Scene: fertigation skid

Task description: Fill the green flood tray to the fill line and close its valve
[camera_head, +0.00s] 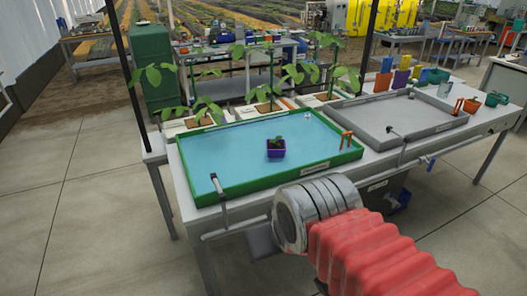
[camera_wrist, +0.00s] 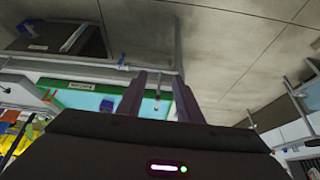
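The green flood tray (camera_head: 293,173) stands on the left part of the white bench, with blue water spread over its floor. A purple pot with a seedling (camera_head: 276,148) stands in the water. A grey spout (camera_head: 218,187) bends over its front left rim. I cannot read the fill line. In the wrist view, the tray's green rim (camera_wrist: 78,98) lies beyond my gripper (camera_wrist: 158,76), whose two dark fingers are apart with nothing held. A blue valve lever (camera_wrist: 122,60) is on the front pipe, left of the fingers; my arm hides this spot in the head view.
A grey tray (camera_head: 440,119) stands to the right, with another blue lever (camera_head: 430,163) on the pipe below it. A dark bin (camera_wrist: 63,40) is under the bench. Potted seedlings line the back. The concrete floor at left is clear.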

